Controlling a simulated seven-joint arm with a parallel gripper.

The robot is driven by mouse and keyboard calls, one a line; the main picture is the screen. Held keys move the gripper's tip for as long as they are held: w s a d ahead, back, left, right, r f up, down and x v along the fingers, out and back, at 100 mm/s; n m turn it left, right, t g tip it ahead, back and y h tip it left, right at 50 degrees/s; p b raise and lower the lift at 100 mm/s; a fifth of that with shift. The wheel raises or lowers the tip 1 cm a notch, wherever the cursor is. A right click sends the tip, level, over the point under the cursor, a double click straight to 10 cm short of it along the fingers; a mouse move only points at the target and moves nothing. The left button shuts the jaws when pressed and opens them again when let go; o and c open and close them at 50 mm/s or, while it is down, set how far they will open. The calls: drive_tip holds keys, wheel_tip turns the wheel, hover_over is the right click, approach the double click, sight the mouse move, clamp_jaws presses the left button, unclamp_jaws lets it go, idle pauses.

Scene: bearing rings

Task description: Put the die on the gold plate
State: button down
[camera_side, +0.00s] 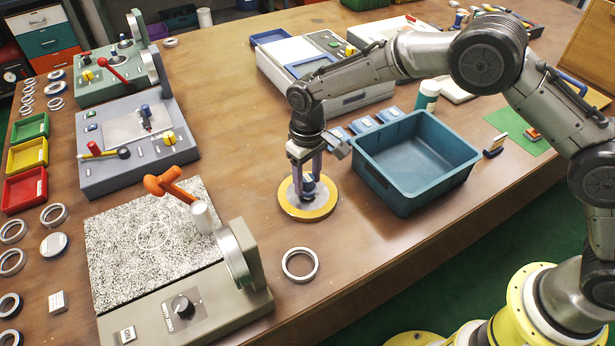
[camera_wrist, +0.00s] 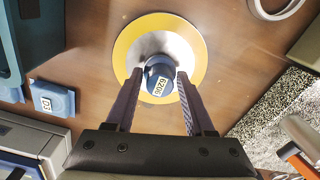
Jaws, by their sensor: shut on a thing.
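The die is a dark blue round piece with a white label. It shows in the wrist view (camera_wrist: 159,77) between my fingertips, and in the side view (camera_side: 308,184) low between my fingers. The gold plate (camera_side: 306,212) is a round disc with a gold rim and a silver middle, lying flat on the table; it also shows in the wrist view (camera_wrist: 128,42). My gripper (camera_side: 309,177) points down over the plate, shut on the die. The die is over the silver middle. I cannot tell whether its underside touches the plate.
A teal bin (camera_side: 415,190) stands close to the right of the plate. A loose steel ring (camera_side: 300,265) lies nearer the front edge. A grey machine with a speckled slab (camera_side: 140,245) is at the left. Small blue blocks (camera_side: 363,125) lie behind the bin.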

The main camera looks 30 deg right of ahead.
sight(308, 177)
drive_tip(key=shift+c, duration=1.3)
unclamp_jaws()
drive_tip(key=shift+f, duration=0.1)
wheel_tip(308, 177, up, 12)
drive_tip(key=shift+r, duration=0.25)
